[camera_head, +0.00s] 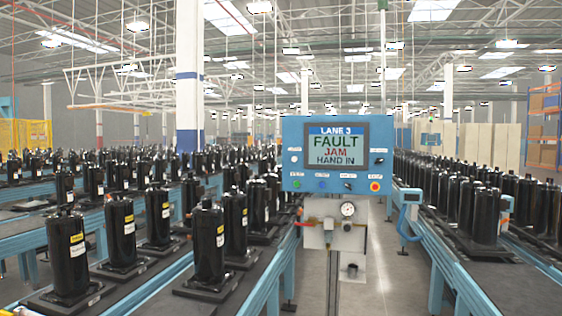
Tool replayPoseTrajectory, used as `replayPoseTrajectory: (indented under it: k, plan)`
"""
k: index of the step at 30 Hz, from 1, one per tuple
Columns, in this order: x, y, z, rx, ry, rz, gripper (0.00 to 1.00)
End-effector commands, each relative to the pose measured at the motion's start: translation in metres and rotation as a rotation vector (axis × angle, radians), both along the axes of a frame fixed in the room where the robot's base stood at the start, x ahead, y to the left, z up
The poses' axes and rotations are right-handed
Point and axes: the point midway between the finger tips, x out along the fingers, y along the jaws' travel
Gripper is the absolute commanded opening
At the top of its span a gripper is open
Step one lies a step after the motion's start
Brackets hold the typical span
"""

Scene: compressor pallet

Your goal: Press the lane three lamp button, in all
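A blue control panel (288,135) stands upright at the middle right, facing me. Below the screen are a green button (298,184), a blue button (323,184), a dark knob (348,186) and a red button on a yellow surround (375,186). The labels are too small to read, so I cannot tell which is the lamp button. My gripper is not in view.
A pale box with a gauge (348,209) and red handle hangs under the panel on a post. Conveyors (270,285) with several black compressors (208,245) run at left; another conveyor (445,262) with compressors runs at right. Grey floor (395,285) shows between them.

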Motion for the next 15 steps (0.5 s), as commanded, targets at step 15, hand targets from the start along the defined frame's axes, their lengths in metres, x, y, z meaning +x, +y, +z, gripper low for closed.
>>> replayPoseTrajectory:
  k: [15]
  plan:
    - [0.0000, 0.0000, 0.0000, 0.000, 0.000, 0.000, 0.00]
